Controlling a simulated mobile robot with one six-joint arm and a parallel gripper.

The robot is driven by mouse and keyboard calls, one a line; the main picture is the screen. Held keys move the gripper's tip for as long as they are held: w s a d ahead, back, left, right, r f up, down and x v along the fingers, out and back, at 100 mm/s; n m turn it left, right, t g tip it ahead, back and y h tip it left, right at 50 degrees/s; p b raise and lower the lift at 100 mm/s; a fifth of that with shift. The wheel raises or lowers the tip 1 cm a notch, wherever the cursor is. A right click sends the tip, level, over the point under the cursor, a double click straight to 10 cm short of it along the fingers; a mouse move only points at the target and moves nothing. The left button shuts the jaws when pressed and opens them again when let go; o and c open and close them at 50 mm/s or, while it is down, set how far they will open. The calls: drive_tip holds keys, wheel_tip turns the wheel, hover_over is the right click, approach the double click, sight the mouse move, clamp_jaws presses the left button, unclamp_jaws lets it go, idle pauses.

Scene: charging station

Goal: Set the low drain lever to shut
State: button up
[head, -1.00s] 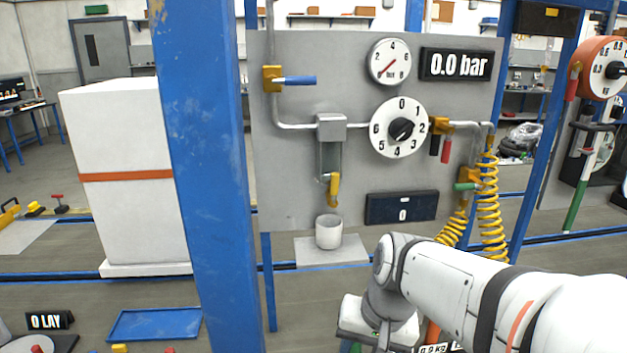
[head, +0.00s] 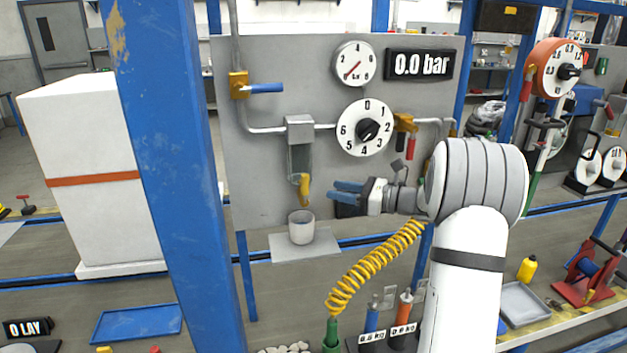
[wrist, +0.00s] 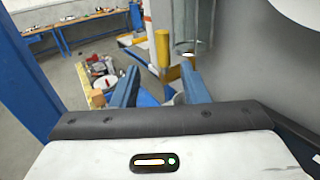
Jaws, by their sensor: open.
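The low drain lever (head: 304,189) is a short yellow handle under the clear bowl on the grey panel, and it hangs about straight down. My gripper (head: 335,191) is open, with two blue fingers pointing left, just right of the lever and apart from it. In the wrist view, a yellow upright handle (wrist: 162,48) that looks like the lever shows ahead, roughly between the fingertips of my gripper (wrist: 160,72). Nothing is between the fingers.
The grey panel (head: 255,190) is close behind. A numbered dial (head: 363,128) sits above my gripper, and a blue post (head: 180,180) stands to the left. A yellow coiled hose (head: 375,265) hangs below my arm.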

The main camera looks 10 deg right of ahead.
sight(305, 184)
drive_tip(key=p+x, duration=0.1)
drive_tip(key=x, duration=0.6)
drive_tip(key=shift+w+p, duration=0.4)
drive_tip(key=shift+a+r, duration=0.1)
clamp_jaws()
